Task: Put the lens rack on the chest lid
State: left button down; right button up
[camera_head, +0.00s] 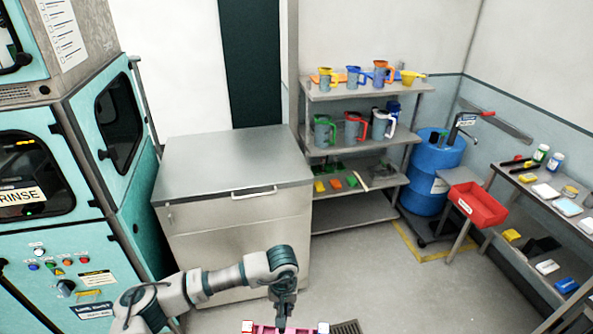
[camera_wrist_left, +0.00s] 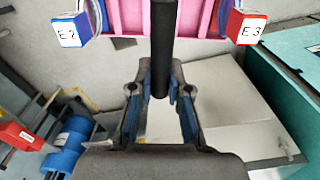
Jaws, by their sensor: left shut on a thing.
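The lens rack is a pink tray-like piece (camera_head: 285,329), cut off by the bottom edge in the head view. In the left wrist view the pink rack (camera_wrist_left: 120,14) spans the top, with a blue end block marked E2 and a red one marked E3. My left gripper (camera_head: 284,312) is shut on the rack's dark upright handle (camera_wrist_left: 163,45) and holds it in front of the steel chest. The chest lid (camera_head: 235,160) is flat, grey and bare, with a bar handle at its front. My right gripper is not in view.
A teal rinse machine (camera_head: 40,180) stands left of the chest. A shelf rack (camera_head: 365,92) with jugs stands to its right, then a blue drum (camera_head: 432,165), a red bin (camera_head: 478,204) and a bench with small items (camera_head: 545,215). Open floor lies between.

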aim_at(232, 173)
jog(key=i+u, duration=0.1)
jog(key=i, duration=0.6)
jog(key=i+l+u, duration=0.15)
jog(key=i, duration=0.5)
